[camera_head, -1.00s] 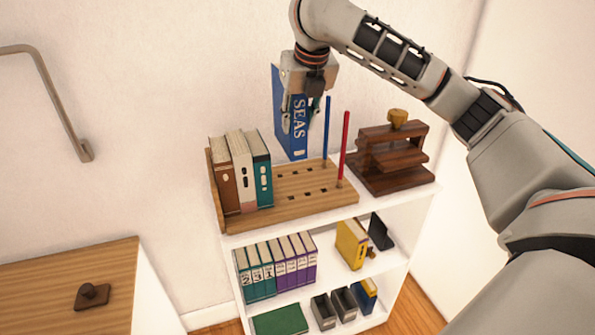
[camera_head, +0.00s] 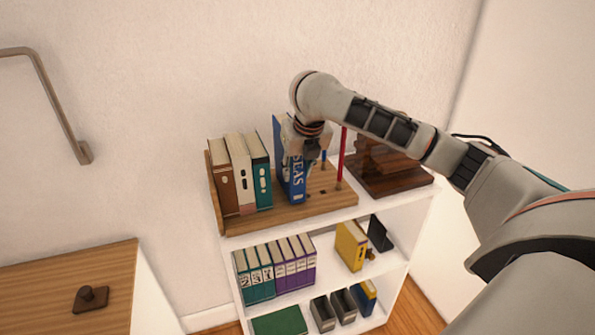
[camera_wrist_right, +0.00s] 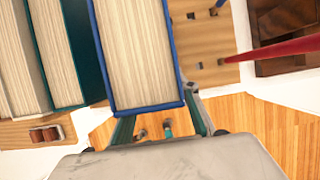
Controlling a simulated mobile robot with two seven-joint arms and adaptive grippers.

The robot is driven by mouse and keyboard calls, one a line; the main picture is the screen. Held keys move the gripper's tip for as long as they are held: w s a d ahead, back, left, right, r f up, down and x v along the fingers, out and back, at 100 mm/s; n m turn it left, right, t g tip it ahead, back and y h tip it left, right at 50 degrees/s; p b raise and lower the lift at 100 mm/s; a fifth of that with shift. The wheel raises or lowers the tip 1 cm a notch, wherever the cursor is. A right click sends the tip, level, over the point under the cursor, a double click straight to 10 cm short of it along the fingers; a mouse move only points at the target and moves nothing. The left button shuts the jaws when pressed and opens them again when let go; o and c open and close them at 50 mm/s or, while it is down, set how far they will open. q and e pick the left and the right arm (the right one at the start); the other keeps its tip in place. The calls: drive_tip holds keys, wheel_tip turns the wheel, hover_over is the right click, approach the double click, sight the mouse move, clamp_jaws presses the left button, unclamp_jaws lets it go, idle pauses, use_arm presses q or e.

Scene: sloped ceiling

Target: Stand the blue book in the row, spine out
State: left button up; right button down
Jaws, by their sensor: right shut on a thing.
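The blue book (camera_head: 298,187), lettered SEAS, stands upright with its spine facing out, low over or on the wooden rack (camera_head: 325,199) on the shelf top. I cannot tell whether its base touches. My right gripper (camera_head: 303,160) is shut on it from above; the book (camera_wrist_right: 138,55) also fills the middle of the right wrist view. The row of brown, cream and teal books (camera_head: 241,174) stands to its left, with a small gap between the teal and blue books. My left gripper is not in view.
A red peg (camera_head: 342,160) and a short-looking blue peg (camera_head: 324,158) rise from the rack right of the book. A dark wooden press (camera_head: 390,168) stands at the right end. Lower shelves hold more books (camera_head: 276,268) and grey bins (camera_head: 333,305).

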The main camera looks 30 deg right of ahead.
drive_tip(key=c, duration=1.5)
unclamp_jaws()
drive_tip(key=shift+f, duration=0.15)
drive_tip(key=v, duration=1.2)
drive_tip(key=shift+a, duration=0.1)
